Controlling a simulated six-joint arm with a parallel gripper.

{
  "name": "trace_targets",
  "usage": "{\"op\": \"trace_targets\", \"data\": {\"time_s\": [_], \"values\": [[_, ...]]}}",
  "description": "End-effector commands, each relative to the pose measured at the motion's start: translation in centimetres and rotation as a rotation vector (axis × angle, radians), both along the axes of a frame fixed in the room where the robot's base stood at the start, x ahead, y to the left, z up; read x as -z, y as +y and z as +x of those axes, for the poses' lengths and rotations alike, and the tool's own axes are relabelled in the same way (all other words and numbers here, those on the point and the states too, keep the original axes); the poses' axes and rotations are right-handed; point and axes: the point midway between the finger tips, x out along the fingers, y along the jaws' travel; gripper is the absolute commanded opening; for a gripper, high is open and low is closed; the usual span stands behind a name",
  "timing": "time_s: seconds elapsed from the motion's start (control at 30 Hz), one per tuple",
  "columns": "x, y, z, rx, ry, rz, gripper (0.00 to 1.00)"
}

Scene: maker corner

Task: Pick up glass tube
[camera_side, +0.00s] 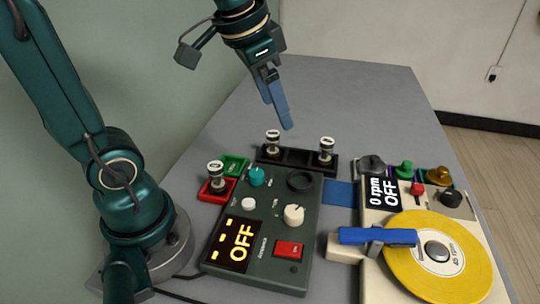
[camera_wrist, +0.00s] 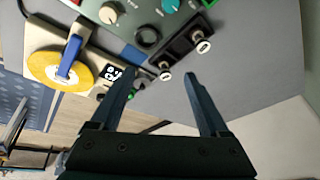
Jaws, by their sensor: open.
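Three small glass tubes with dark bases and pale, marked tops stand upright in the side view. One tube (camera_side: 273,142) is at the left end of a black rack (camera_side: 299,160), another (camera_side: 326,150) at its right end, and a third (camera_side: 216,173) stands in a red tray (camera_side: 208,196). My gripper (camera_side: 286,122) is open and empty, above and behind the rack. In the wrist view, my gripper's fingers (camera_wrist: 160,74) are spread apart. One rack tube (camera_wrist: 165,75) shows between the fingertips, the other (camera_wrist: 203,46) beyond them. Neither is held.
An empty-looking green tray (camera_side: 235,164) sits beside the red one. A green control box (camera_side: 262,235) reading OFF is in front of the rack. A turntable with a yellow disc (camera_side: 410,262) and blue arm stands at right. The grey table (camera_side: 350,95) behind is clear.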

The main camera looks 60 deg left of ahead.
Motion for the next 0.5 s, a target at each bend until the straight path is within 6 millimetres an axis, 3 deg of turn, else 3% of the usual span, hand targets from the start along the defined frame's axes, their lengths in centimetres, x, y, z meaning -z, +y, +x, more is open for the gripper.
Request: {"op": "trace_targets", "data": {"time_s": [0.23,0.5], "values": [[3.4,4.5,5.0,-0.037,0.151,-0.002,0.79],[9.4,9.2,7.2,-0.117,0.301,-0.051,0.79]]}}
